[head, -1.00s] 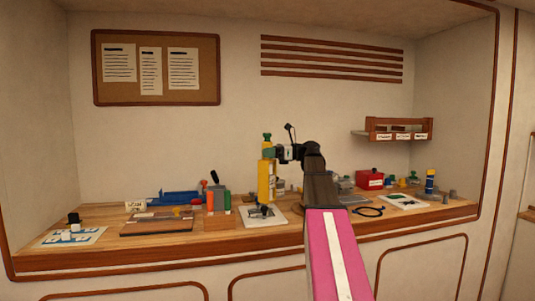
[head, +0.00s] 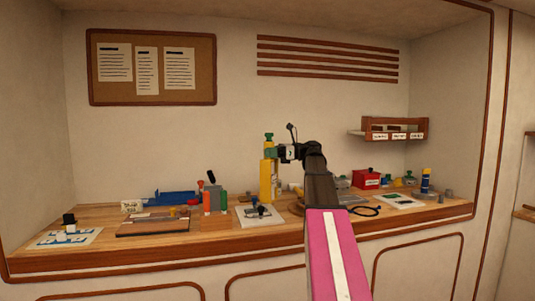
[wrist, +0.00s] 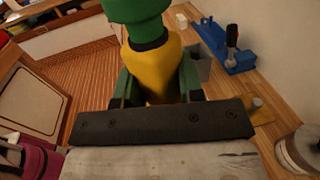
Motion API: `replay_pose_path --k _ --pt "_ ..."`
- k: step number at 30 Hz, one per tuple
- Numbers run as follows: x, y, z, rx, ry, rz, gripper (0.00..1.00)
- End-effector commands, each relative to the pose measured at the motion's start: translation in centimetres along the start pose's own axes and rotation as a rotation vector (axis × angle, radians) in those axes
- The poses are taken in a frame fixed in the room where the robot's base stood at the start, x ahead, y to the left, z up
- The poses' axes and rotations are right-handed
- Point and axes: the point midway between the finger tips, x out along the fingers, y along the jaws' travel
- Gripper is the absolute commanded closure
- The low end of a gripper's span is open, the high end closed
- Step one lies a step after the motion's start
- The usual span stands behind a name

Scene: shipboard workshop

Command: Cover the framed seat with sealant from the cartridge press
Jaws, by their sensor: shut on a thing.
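The cartridge press, a tall yellow body (head: 266,180) with a green top (head: 269,138), stands upright above the back middle of the bench. My gripper (head: 272,153) is shut on it near its upper end. In the wrist view the press's yellow part (wrist: 157,62) sits between green jaw pieces, with its green cap above. The press's lower tip is hard to make out. A white plate with dark fittings (head: 246,220) lies in front of the press; it may hold the framed seat, but the detail is too small to tell. No sealant is visible on it.
A wooden block with coloured tubes (head: 215,222) and a brown board (head: 155,228) lie left of the plate. A blue holder (head: 172,198) is behind them. A red box (head: 366,180), a black cable loop (head: 364,210) and a white sheet (head: 404,202) are right. A shelf hangs at right.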

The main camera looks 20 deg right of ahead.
Motion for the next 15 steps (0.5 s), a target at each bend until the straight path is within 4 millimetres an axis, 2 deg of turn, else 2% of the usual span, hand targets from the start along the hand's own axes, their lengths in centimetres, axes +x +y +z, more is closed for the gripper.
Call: replay_pose_path --k 8,15 --pt "0.0 0.0 0.1 -0.001 -0.001 0.001 0.89" --pt "0.0 -0.1 1.3 -0.002 -0.001 0.001 0.89"
